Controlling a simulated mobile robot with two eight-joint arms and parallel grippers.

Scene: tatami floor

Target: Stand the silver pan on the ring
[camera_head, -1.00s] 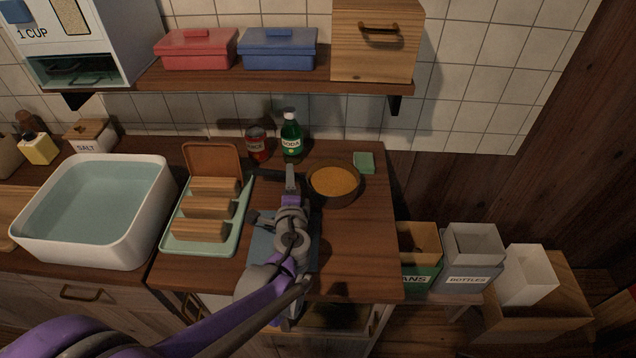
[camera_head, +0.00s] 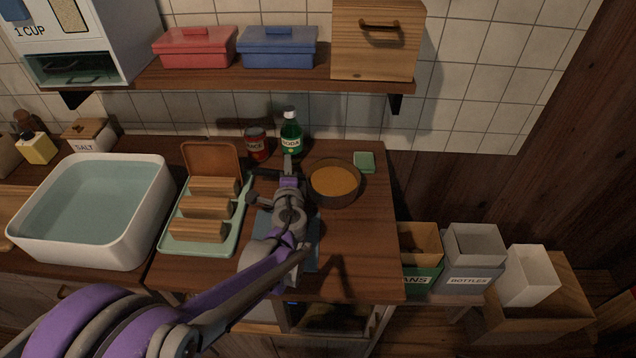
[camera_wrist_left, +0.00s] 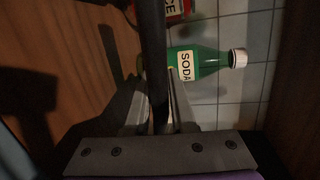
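The pan (camera_head: 334,184) stands on the wooden counter right of my left gripper. It looks dark brown in this light, with an orange-brown inside. Its dark handle (camera_head: 264,174) points left and passes under my left gripper (camera_head: 288,164). In the left wrist view a dark bar, which looks like the handle (camera_wrist_left: 154,50), runs between the two fingers (camera_wrist_left: 154,95). The fingers look apart, one on each side of it; contact is not clear. I cannot make out a ring; my left arm hides part of the counter. My right gripper is not in view.
A soda bottle (camera_head: 291,134) and a red can (camera_head: 256,146) stand close behind the handle. A green tray (camera_head: 176,243) with wooden blocks is at left, a blue mat (camera_head: 312,257) under my arm. A green sponge (camera_head: 364,161) lies behind the pan. The front right counter is clear.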

